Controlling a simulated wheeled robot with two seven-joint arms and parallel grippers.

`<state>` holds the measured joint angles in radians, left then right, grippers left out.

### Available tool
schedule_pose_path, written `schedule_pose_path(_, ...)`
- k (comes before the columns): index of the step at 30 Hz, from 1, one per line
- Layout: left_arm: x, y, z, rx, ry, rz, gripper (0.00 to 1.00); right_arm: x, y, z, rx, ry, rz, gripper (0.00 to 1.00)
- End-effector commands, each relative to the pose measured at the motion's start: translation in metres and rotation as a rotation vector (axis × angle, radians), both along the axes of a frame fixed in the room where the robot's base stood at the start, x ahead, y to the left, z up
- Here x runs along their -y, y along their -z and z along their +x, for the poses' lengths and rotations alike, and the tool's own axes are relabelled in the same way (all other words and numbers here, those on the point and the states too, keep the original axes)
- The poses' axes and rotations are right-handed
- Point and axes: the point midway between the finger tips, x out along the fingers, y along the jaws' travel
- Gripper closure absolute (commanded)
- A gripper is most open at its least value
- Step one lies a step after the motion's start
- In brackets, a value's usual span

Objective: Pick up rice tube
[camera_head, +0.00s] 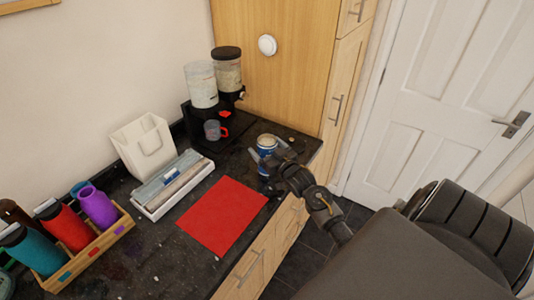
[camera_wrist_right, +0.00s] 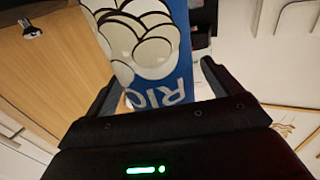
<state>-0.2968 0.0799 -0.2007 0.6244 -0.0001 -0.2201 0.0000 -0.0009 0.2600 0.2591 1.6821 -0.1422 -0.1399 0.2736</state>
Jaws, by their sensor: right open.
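The rice tube (camera_head: 266,146) stands upright on the dark granite counter, near its right end. It is blue and white with a pale top. In the right wrist view the tube (camera_wrist_right: 150,50) fills the upper middle, with part of its lettering and white grain shapes showing. My right gripper (camera_head: 272,161) is at the tube, coming from the right. In the wrist view its open fingers (camera_wrist_right: 158,90) stand on either side of the tube; I cannot tell whether either finger touches it. The tube's lower part is partly hidden by the gripper in the head view. My left gripper is not in view.
A red mat (camera_head: 222,215) lies in front of the tube. A cereal dispenser (camera_head: 228,72) and a grey cup (camera_head: 213,130) stand behind it. A white tray (camera_head: 172,184), a white bin (camera_head: 145,145) and a wooden bottle rack (camera_head: 90,252) are to the left.

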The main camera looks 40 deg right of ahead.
Motion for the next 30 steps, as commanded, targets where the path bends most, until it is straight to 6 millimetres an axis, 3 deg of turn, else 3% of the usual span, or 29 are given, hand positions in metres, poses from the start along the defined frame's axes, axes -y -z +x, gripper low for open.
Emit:
schedule_pose_path(4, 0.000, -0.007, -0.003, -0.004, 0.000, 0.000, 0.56, 0.003, -0.002, 0.016, 0.000, 0.002, 0.001, 0.10)
schedule_pose_path(12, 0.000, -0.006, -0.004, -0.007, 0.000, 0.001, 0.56, 0.003, 0.001, 0.019, -0.001, 0.001, 0.000, 0.10)
schedule_pose_path(26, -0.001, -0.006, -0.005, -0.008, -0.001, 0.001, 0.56, 0.003, 0.001, 0.018, -0.001, 0.001, 0.000, 0.69)
schedule_pose_path(30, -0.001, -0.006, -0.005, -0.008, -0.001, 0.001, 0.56, 0.003, -0.001, 0.019, 0.002, 0.002, 0.000, 0.71)
